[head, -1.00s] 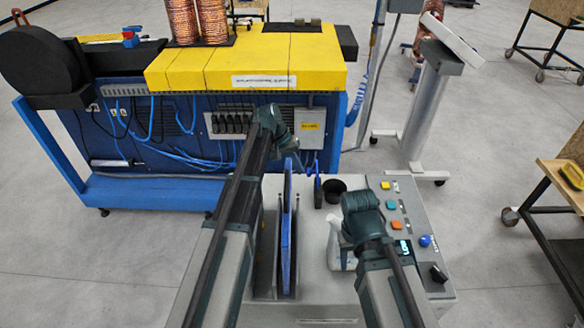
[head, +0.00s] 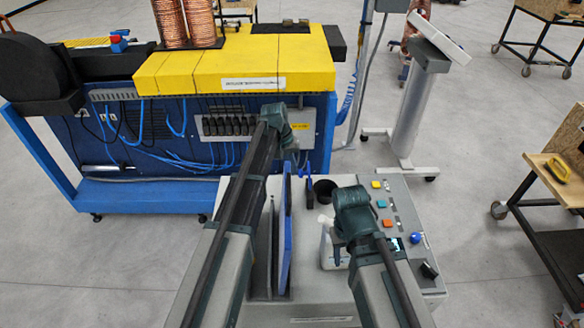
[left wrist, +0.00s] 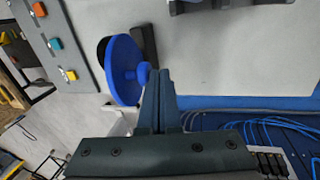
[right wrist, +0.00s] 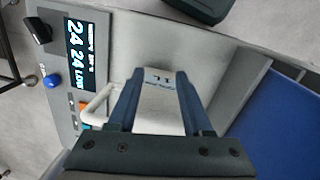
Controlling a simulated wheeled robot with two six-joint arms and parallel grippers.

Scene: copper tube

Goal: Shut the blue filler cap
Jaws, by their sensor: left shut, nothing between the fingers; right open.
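The blue filler cap (left wrist: 125,72) is a round disc with a knob, standing open on its dark hinge in the left wrist view. In the head view the cap (head: 308,183) is seen nearly edge-on, left of the dark round filler opening (head: 325,188). My left gripper (left wrist: 158,75) is shut and empty, its fingertips close beside the knob; I cannot tell whether they touch it. In the head view the left gripper (head: 294,152) is partly hidden. My right gripper (right wrist: 157,80) is open, with a white bottle (right wrist: 160,110) between or just beyond its fingers.
The grey cabinet top (head: 310,290) carries coloured buttons and a small display (head: 397,244) at right. A blue upright panel (head: 286,240) stands beside my left arm. A blue machine with a yellow top (head: 240,60) stands behind.

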